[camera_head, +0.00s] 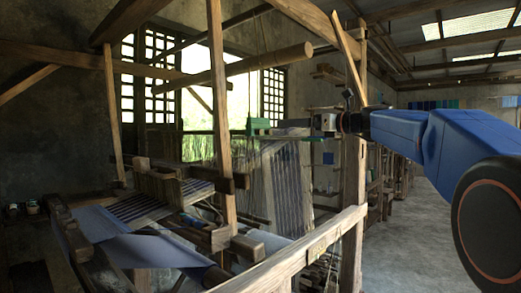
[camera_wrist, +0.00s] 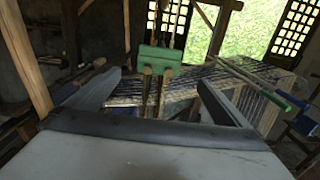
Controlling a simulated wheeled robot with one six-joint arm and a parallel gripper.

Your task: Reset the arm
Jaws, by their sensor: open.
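My gripper (camera_head: 284,130) extends to the left from my blue arm in the head view, above the wooden loom (camera_head: 228,180). In the wrist view its two grey fingers (camera_wrist: 160,82) stand wide apart with nothing held between them. A green block (camera_wrist: 160,58) on wooden sticks shows between the fingertips in that view, with a visible gap on both sides. In the head view the green block (camera_head: 259,126) is just left of the fingers. I cannot tell its exact distance from the fingertips.
A wooden post (camera_head: 352,200) and a long slanted rail (camera_head: 285,262) stand below and near my arm. Beams (camera_head: 230,68) cross above the loom. Blue cloth (camera_head: 150,250) lies on the loom at the lower left. Grey floor (camera_head: 425,240) is open at the right.

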